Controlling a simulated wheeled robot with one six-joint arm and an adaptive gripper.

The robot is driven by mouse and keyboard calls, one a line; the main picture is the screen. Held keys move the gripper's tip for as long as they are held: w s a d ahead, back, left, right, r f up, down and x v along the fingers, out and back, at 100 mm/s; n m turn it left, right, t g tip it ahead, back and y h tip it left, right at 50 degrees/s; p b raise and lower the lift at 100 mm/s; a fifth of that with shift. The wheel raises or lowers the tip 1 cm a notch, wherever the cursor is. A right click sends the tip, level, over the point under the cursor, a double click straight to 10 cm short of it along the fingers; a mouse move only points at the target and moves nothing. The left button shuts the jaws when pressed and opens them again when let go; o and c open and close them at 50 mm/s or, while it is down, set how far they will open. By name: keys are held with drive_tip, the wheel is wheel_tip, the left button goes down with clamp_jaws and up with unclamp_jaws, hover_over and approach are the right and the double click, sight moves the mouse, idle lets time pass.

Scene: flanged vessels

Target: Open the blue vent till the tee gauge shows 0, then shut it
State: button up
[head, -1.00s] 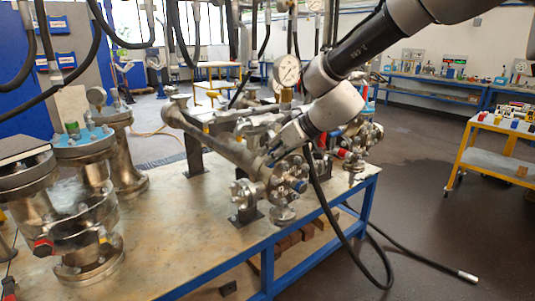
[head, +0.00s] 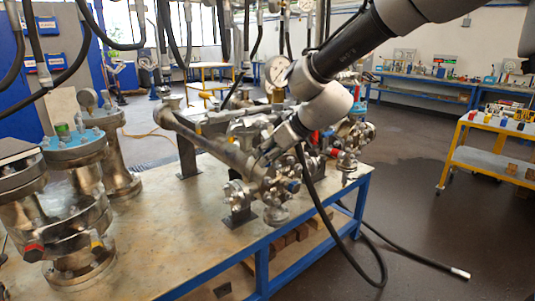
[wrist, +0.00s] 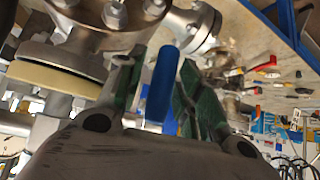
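The blue vent handle (wrist: 162,85) stands upright in the middle of the wrist view, between the two green-padded fingers of my gripper (wrist: 160,95). The fingers are apart. A gap shows on the handle's left side, while the right finger lies close to it or overlaps it in the picture. In the head view my gripper (head: 273,148) is at the near end of the metal pipe assembly (head: 210,148), and the handle is hard to make out there. The round white tee gauge (head: 277,70) stands above the assembly, left of my arm. Its needle and reading are too small to read.
Flanged vessels (head: 75,150) stand at the left of the bench (head: 150,240). Bolted flanges (wrist: 110,20) crowd the upper left of the wrist view. Dark hoses hang overhead, and one runs down to the floor at right. A yellow trolley (head: 455,165) stands far right.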

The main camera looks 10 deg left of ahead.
drive_tip(key=shift+s+r, duration=0.1)
drive_tip(key=v, duration=1.1)
drive_tip(key=shift+d+r, duration=0.3)
drive_tip(key=shift+d, duration=0.05)
drive_tip(key=s+d+f+m+g+h, duration=0.2)
drive_tip(key=s+d+f+m, duration=0.1)
drive_tip(key=s+d+f, duration=0.15)
drive_tip(key=s+d+m+h, duration=0.2)
drive_tip(key=s+d, duration=0.4)
drive_tip(key=d, duration=0.6)
drive_tip(key=s+d+m+t+h, duration=0.1)
drive_tip(key=s+d+m, duration=0.3)
drive_tip(key=d, duration=0.7)
drive_tip(key=s+d+m+h, duration=0.2)
drive_tip(key=s+d, duration=0.6)
drive_tip(key=d, duration=0.4)
drive_tip(key=shift+d+r+m+t+h, duration=0.3)
drive_tip(key=shift+d+r+m+h, duration=0.1)
drive_tip(key=shift+r+m, duration=0.15)
